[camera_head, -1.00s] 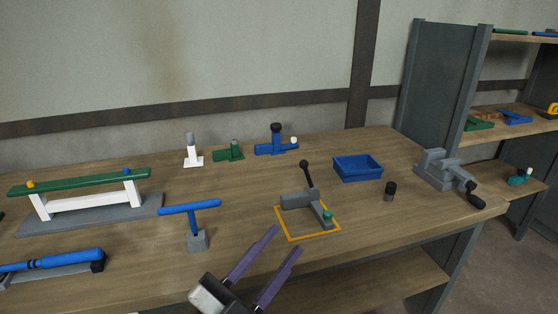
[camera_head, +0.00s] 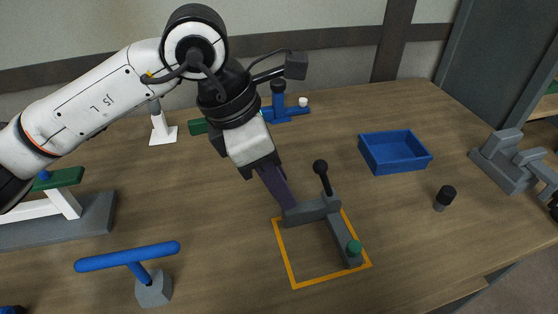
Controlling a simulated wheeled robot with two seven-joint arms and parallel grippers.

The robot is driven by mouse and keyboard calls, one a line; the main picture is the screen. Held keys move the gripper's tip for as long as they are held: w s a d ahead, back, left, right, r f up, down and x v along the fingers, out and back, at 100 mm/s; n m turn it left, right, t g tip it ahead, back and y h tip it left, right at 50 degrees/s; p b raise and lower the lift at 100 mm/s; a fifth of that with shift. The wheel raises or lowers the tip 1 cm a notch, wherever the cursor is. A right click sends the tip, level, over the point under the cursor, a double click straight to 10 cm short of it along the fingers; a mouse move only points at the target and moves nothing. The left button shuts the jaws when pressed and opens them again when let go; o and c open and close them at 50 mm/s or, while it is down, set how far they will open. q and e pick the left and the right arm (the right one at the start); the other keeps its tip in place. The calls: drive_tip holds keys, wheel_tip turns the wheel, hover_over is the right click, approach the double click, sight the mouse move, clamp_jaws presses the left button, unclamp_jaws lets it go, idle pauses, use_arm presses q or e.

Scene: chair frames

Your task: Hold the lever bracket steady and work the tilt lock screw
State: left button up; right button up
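The lever bracket (camera_head: 318,208) is a grey L-shaped piece lying within an orange outline on the bench. A black lever with a round knob (camera_head: 321,167) stands up from it, leaning slightly. A green knob (camera_head: 354,248), seemingly the tilt lock screw, sits at the near end of its other arm. My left gripper (camera_head: 282,197) reaches down from the upper left, with its purple fingertips at the bracket's left end. Its fingers overlap edge-on, so I cannot tell whether they grip the bracket.
A blue tray (camera_head: 395,170) and a small black-topped cylinder (camera_head: 444,198) stand right of the bracket. A grey vise (camera_head: 505,160) is at the right edge. A blue T-shaped piece (camera_head: 128,258) stands at the lower left. Bench just left of the outline is clear.

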use_arm(q)
drive_tip(key=b+x, duration=0.1)
drive_tip(key=x, duration=0.1)
drive_tip(key=b+x, duration=0.3)
drive_tip(key=x, duration=0.2)
drive_tip(key=shift+a, duration=0.3)
drive_tip(key=shift+w+d+f+b, duration=0.15)
drive_tip(key=shift+d+f+b, duration=0.1)
drive_tip(key=shift+f+b, duration=0.3)
drive_tip(key=shift+r, duration=0.2)
drive_tip(key=shift+c, duration=0.7)
clamp_jaws()
drive_tip(key=shift+f, duration=0.1)
